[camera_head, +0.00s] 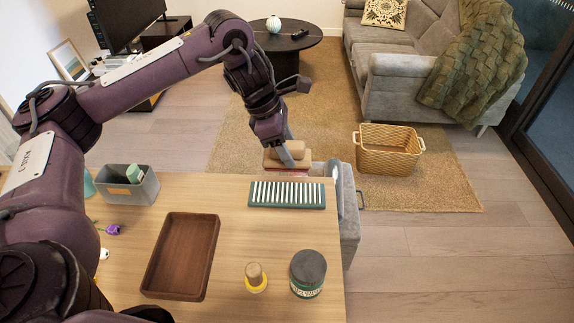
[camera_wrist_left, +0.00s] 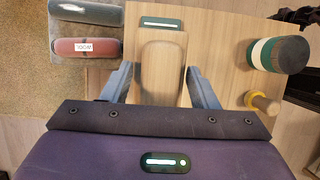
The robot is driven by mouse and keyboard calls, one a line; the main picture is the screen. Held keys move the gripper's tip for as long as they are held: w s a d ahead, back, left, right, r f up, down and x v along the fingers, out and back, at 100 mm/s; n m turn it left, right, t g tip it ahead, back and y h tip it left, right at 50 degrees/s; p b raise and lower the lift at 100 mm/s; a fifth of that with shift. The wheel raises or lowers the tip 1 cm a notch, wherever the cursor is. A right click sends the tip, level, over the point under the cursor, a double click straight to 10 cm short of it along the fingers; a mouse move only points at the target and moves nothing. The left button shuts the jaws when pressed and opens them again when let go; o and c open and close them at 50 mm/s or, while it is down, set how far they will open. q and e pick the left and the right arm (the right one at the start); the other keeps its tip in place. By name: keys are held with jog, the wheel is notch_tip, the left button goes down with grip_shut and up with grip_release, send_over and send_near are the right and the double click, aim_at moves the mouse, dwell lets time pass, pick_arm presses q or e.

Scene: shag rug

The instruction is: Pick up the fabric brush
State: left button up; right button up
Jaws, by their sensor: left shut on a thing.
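The fabric brush (camera_head: 287,155) has a pale wooden body. My left gripper (camera_head: 286,140) is shut on it and holds it near the table's far edge. In the left wrist view the brush (camera_wrist_left: 162,68) lies between my two grey-blue fingers (camera_wrist_left: 161,88), its long wooden back facing the camera. Its underside is hidden there. My right gripper is not in view.
On the wooden table (camera_head: 235,240) are a brown tray (camera_head: 205,250), a green-and-white striped rack (camera_head: 286,194), a dark-lidded jar (camera_head: 308,273), a cork-topped piece (camera_head: 255,277) and a grey bin (camera_head: 128,184). A red labelled item (camera_wrist_left: 87,47) lies beside the table.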

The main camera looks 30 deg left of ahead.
aim_at(287, 143)
pick_arm(q)
notch_tip(287, 143, up, 10)
jog(key=p, duration=0.3)
jog(key=shift+r, duration=0.1)
jog(key=o, duration=0.5)
jog(key=c, duration=0.3)
